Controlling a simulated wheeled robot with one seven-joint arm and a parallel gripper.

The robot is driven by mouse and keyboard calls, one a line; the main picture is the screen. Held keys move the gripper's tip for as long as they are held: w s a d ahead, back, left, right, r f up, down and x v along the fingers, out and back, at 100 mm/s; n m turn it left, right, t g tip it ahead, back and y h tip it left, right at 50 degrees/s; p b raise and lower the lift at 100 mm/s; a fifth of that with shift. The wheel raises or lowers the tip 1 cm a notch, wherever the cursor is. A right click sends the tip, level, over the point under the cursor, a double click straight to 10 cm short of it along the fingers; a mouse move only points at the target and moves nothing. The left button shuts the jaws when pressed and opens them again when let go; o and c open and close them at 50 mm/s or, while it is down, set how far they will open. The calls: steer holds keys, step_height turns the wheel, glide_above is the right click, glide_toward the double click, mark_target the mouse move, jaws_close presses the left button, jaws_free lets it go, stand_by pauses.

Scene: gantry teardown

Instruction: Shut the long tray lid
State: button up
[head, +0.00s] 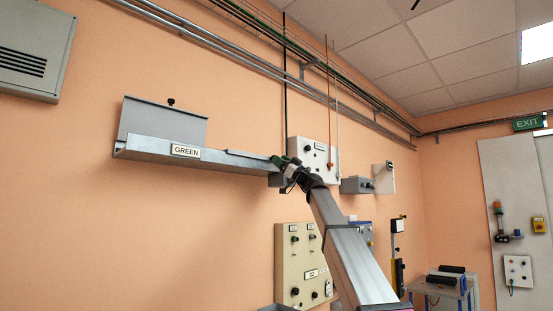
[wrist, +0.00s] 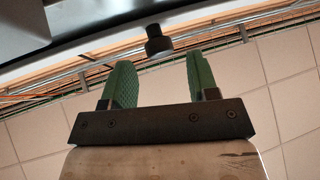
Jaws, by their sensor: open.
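A long grey metal tray (head: 140,147) labelled GREEN runs along the wall in the head view. A grey lid panel (head: 160,122) stands raised over its left part, with a black knob (head: 171,101) on its top edge. My gripper (head: 279,161) is at the tray's right end, apart from that raised panel. In the wrist view my gripper (wrist: 158,62) is open and its two green fingers are empty. A black knob (wrist: 158,42) shows just beyond and between the fingertips, below a dark panel. I cannot tell which part that knob belongs to.
Conduits (head: 260,66) run along the wall above the tray. A white control box (head: 315,158) is behind my gripper, and a small grey box (head: 356,185) is to its right. A beige panel (head: 290,262) is on the wall below. Open wall lies below the tray's left part.

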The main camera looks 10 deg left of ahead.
steer(key=v, duration=0.7)
steer(key=shift+d, duration=0.2)
steer(key=shift+s, duration=0.15)
